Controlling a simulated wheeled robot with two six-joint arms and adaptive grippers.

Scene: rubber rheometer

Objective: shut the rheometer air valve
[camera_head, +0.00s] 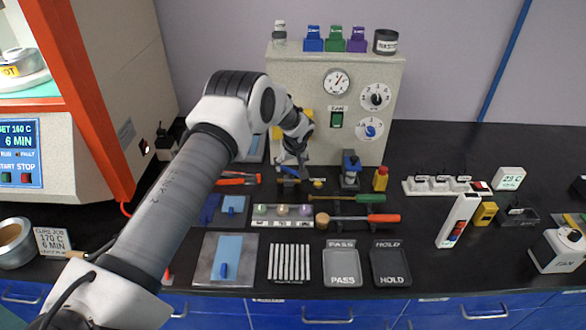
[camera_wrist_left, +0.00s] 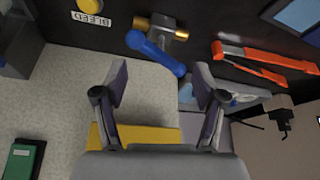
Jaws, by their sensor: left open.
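My right gripper is out of view.
The beige panel (camera_head: 284,83) with dials stands behind the valve. A label reading BLEED (camera_wrist_left: 90,20) and a yellow knob (camera_wrist_left: 91,5) lie near it. Orange-handled pliers (camera_head: 240,178) are left of the valve; a blue clamp-like stand (camera_head: 350,168) is to its right.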

